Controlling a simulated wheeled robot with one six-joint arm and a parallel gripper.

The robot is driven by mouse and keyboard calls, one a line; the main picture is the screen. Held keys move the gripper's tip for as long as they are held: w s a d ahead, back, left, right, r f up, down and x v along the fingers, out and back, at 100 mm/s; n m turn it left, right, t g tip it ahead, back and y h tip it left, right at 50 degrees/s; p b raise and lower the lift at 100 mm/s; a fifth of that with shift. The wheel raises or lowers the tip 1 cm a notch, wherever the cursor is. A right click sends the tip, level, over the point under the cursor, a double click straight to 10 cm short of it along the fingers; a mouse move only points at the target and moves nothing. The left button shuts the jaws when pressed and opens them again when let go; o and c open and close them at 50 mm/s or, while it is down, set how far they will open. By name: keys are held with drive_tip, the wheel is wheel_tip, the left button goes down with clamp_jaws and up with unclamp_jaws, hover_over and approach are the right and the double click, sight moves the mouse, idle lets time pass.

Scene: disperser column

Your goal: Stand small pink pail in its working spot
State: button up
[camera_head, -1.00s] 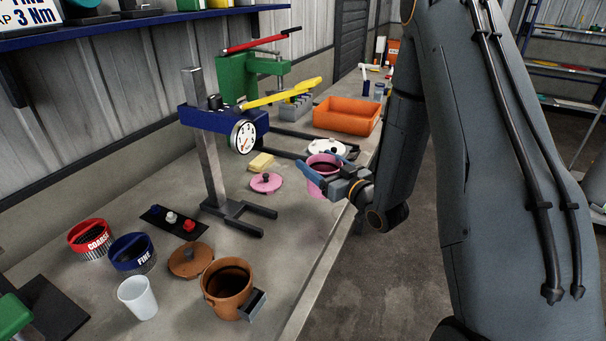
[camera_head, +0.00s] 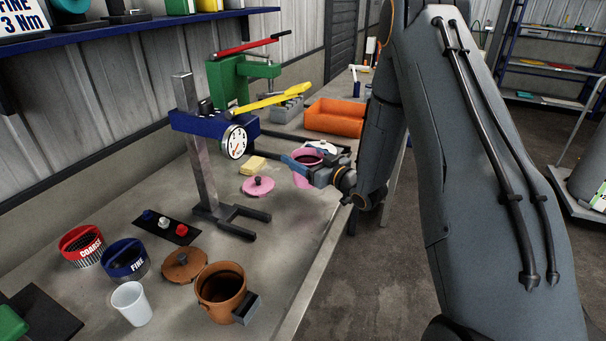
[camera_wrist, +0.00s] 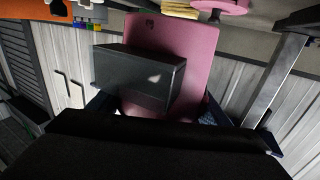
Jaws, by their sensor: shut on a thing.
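The small pink pail (camera_head: 301,180) is in my gripper (camera_head: 308,166), at the right side of the bench near its front edge. My gripper is shut on the pail. In the wrist view the pink pail wall (camera_wrist: 196,50) fills the middle, with a dark block-like handle (camera_wrist: 140,78) in front of it. I cannot tell whether the pail touches the bench. The pink lid (camera_head: 258,186) lies on the bench between the column and the pail.
A brown pail (camera_head: 220,290), brown lid (camera_head: 184,266), white cup (camera_head: 131,303) and red COARSE (camera_head: 82,246) and blue FINE (camera_head: 125,259) containers stand at the front left. An orange bin (camera_head: 335,118) and green press (camera_head: 243,80) are behind.

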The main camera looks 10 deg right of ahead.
drive_tip(key=shift+f+p, duration=0.65)
drive_tip(key=shift+f, duration=2)
drive_tip(key=shift+f, duration=0.2)
drive_tip(key=o, duration=1.1)
drive_tip(key=shift+s, duration=0.1)
